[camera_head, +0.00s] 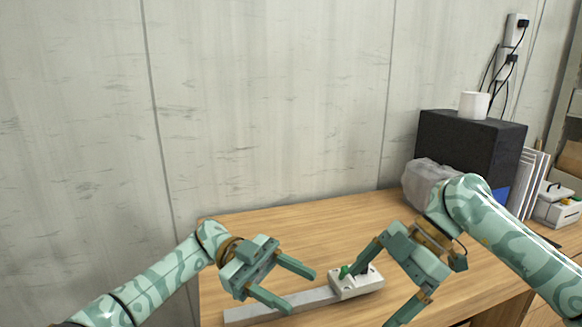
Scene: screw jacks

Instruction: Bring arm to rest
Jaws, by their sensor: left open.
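A white block (345,289) with a small green part (345,271) on top sits near the front of the wooden table, joined to or touching a long grey bar (262,312). My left gripper (302,293) is open, its fingers spread over the bar just left of the block, with nothing seen between them. My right gripper (374,298) has its fingers wide apart. One finger reaches to the top of the block beside the green part; I cannot tell whether it touches. The other finger is partly cut off by the lower frame edge.
The wooden table (300,225) is clear behind the grippers. At the back right stand a black box (455,140) with a white cup (474,105) on it and a crumpled clear bag (425,182). A panelled wall (270,100) closes off the back.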

